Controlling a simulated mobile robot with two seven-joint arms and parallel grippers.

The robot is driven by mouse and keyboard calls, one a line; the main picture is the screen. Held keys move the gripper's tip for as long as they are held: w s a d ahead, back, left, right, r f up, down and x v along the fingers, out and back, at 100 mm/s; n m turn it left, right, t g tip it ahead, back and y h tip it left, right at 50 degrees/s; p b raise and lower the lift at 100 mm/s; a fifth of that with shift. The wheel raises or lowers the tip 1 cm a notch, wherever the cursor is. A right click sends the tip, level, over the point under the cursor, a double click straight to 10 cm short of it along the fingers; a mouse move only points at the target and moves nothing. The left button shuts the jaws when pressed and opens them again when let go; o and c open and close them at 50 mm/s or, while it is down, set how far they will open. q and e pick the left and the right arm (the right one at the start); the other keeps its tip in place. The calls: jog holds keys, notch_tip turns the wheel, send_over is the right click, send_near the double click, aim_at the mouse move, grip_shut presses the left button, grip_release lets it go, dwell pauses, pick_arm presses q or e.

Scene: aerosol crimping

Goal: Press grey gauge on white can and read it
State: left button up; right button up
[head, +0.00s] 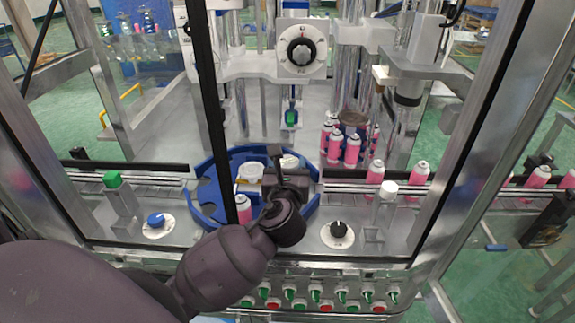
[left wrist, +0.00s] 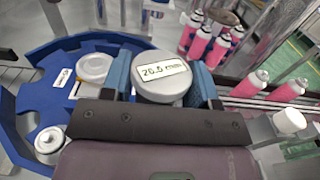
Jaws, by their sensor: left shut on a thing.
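The grey gauge (left wrist: 165,78) is a round drum with a white display whose digits look like 20.5; the small letters after them are blurred. My left gripper (left wrist: 163,82) is shut on it, with a blue finger on each side. In the head view my left gripper (head: 284,168) reaches over the blue rotary disc (head: 205,192), and the gauge (head: 290,160) shows at its tip. A round white can-like top (head: 251,171) sits in the disc to the left of the gauge; it also shows in the left wrist view (left wrist: 93,68). What lies directly under the gauge is hidden.
A pink can (head: 243,209) stands in the disc's near side. Several pink cans (head: 350,150) stand behind the disc, and others line the conveyor (head: 455,187) at right. A black knob (head: 338,229) and blue knob (head: 156,220) flank the disc. A dark frame bar (head: 211,100) crosses the view.

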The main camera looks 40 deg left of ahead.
aim_at(288, 162)
pick_arm(q)
jog(key=shift+f+b, duration=0.3)
jog(key=shift+f, duration=0.45)
dwell(0.7)
jog(key=shift+r, duration=0.1)
jog(key=shift+r+p, duration=0.5)
jog(key=shift+r, duration=1.95)
jog(key=v, duration=1.7)
jog(key=shift+a, duration=0.1)
